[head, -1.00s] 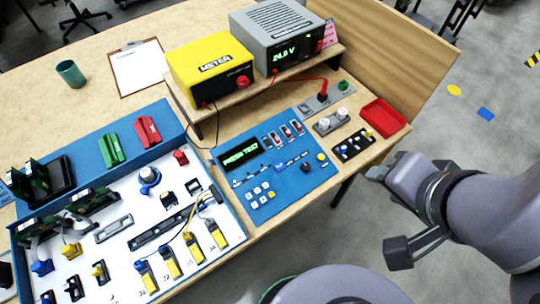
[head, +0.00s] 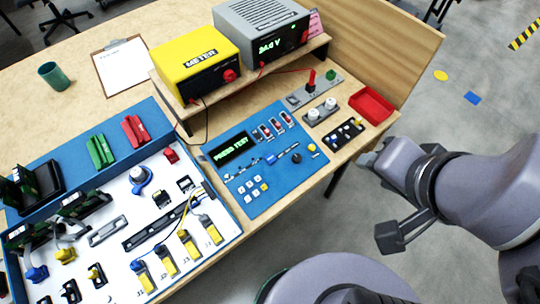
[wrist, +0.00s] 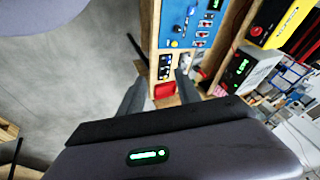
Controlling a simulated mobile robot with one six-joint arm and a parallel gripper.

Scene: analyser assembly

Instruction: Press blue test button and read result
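The blue test panel (head: 226,181) lies on the bench with a lit display (head: 234,148) reading "PRESS TEST" in green. On it are a small blue control (head: 271,159), a black knob (head: 296,158), a yellow button (head: 312,148) and a pale keypad (head: 253,188). I cannot tell for sure which is the blue test button. The panel also shows at the top of the wrist view (wrist: 185,28). My gripper (wrist: 160,88) is off the bench's right edge, apart from the panel. Its two fingers stand apart with nothing between them.
A red tray (head: 371,104) and a small black switch block (head: 343,134) lie between my gripper and the panel. A yellow meter (head: 197,64) and a grey supply (head: 262,30) reading 24.0 V stand on a shelf behind.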

